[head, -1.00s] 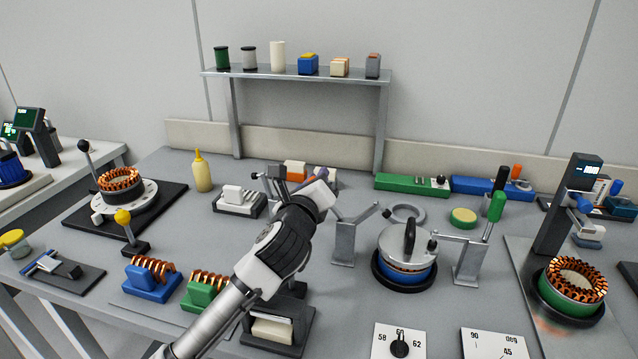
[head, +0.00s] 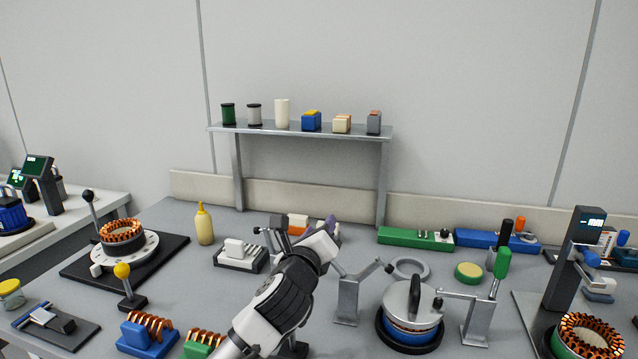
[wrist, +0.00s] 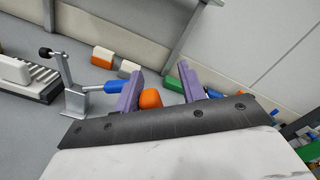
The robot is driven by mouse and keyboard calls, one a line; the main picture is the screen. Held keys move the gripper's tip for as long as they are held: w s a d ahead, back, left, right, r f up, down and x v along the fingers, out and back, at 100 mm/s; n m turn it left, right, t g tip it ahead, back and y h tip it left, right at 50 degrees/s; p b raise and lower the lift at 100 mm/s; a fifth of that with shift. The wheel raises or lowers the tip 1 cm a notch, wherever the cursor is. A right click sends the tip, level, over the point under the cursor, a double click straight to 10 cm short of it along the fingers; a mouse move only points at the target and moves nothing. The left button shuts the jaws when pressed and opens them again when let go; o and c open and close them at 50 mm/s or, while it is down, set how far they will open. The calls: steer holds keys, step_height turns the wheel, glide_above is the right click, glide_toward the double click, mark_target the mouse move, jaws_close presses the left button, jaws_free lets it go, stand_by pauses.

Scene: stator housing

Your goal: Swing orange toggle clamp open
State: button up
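An orange rounded piece (wrist: 150,98), which looks like a handle end, shows between my gripper's purple fingers in the wrist view. My gripper (wrist: 160,88) is open, with a gap between the piece and the right finger. In the head view my gripper (head: 308,228) is left of a grey clamp (head: 348,298). That clamp's arm rises right to a black tip, apparently off the lid; its handle is hidden. The stator housing (head: 408,337) has a round metal lid (head: 402,303). A green-handled clamp (head: 477,318) stands at its right, its arm reaching over the lid.
A grey clamp with a blue handle (wrist: 103,87) stands left of my fingers in the wrist view. Behind are small blocks, a green box (head: 405,237) and a shelf (head: 290,130). A grey ring (head: 410,268) and a yellow-green disc (head: 468,273) lie behind the housing.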

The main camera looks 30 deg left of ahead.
step_height(320, 180, up, 19)
steer(key=shift+f+b, duration=0.15)
steer(key=shift+b, duration=0.2)
stand_by(0.7)
